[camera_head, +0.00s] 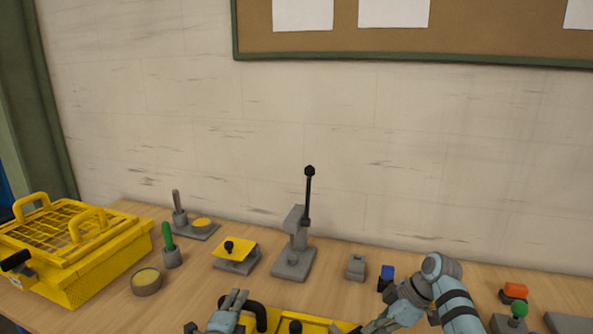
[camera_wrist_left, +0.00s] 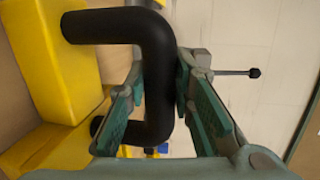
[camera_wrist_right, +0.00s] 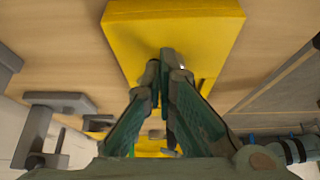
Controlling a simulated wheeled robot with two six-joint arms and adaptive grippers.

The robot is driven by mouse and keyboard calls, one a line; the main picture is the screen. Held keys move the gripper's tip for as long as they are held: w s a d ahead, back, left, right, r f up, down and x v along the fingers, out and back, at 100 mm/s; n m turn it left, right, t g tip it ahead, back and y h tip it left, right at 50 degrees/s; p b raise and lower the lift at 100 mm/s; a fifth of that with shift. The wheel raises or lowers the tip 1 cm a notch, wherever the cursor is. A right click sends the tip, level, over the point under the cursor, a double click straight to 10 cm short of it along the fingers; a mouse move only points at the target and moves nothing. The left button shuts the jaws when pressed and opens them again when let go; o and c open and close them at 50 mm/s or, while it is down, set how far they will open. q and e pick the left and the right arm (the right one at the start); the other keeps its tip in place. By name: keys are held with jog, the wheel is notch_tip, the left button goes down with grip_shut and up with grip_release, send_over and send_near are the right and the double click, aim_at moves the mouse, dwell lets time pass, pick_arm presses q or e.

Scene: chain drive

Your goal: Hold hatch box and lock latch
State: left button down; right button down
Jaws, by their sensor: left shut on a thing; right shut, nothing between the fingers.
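The yellow hatch box (camera_head: 310,322) is at the bottom edge of the head view, mostly cut off, with a small black knob (camera_head: 295,326) on it. My left gripper (camera_head: 238,298) is shut on the box's black handle (camera_head: 258,308). In the left wrist view the bent handle (camera_wrist_left: 155,50) passes between the fingers, beside the yellow box (camera_wrist_left: 65,80). My right gripper (camera_head: 362,328) is at the box's right side. In the right wrist view its fingers (camera_wrist_right: 167,60) are shut and empty over the yellow box (camera_wrist_right: 170,28). The latch cannot be made out clearly; the fingers cover that area.
A yellow crate (camera_head: 110,262) with a grid lid stands at the left. Behind the box are a tall lever stand (camera_head: 294,262), a yellow-topped fixture (camera_head: 235,252), a green-handled piece (camera_head: 170,255) and a grey block (camera_head: 356,267). Orange (camera_head: 514,291) and green knobs (camera_head: 519,310) stand right.

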dwell(0.3)
jog(key=shift+d, duration=0.4)
notch_tip(320, 180, up, 6)
pick_arm(q)
jog(key=c, duration=1.3)
grip_release()
